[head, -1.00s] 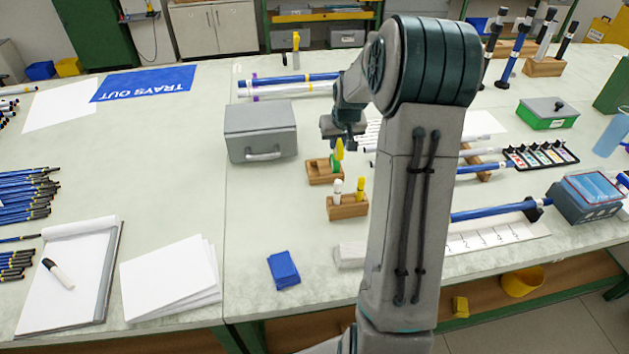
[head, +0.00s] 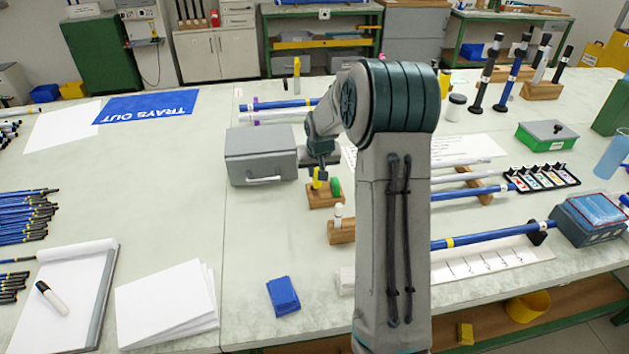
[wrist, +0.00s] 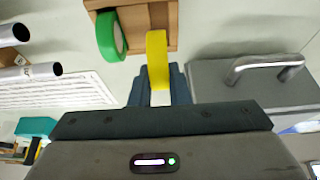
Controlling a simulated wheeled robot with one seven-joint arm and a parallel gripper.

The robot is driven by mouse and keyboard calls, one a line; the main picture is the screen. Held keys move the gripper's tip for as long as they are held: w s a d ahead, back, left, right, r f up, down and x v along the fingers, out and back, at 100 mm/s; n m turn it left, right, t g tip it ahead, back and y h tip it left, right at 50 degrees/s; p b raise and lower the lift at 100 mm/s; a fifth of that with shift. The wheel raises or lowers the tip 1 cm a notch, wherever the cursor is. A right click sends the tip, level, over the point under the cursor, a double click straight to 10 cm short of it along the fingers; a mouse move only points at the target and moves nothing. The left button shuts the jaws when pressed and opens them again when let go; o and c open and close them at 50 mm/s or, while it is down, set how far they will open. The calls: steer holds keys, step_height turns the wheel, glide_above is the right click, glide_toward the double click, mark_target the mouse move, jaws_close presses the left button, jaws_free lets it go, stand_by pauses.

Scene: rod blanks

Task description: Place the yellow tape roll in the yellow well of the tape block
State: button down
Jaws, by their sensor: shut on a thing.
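The yellow tape roll (head: 317,179) is held on edge between the fingers of my gripper (head: 320,163). It also shows in the wrist view (wrist: 158,58), upright between the dark fingertips (wrist: 160,88). The wooden tape block (head: 325,200) is directly below it on the bench. The green tape roll (head: 336,187) stands in the block's right side, and shows in the wrist view (wrist: 111,36) to the left of the yellow roll. The yellow roll is over the block's left part in the head view. I cannot tell whether its lower edge is inside the well.
A grey case (head: 262,156) with a handle stands close left of the block. A second wooden block (head: 341,232) holds a white-capped marker in front. Blue rods (head: 480,238) lie to the right.

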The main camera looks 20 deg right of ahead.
mark_target(315, 181)
steer(key=shift+a+f, duration=0.2)
steer(key=shift+f, duration=1.9)
steer(key=shift+w+f, duration=0.1)
steer(key=shift+f, duration=0.15)
steer(key=c, duration=1.4)
jaws_free()
steer(key=shift+r, duration=0.1)
steer(key=shift+o, duration=0.2)
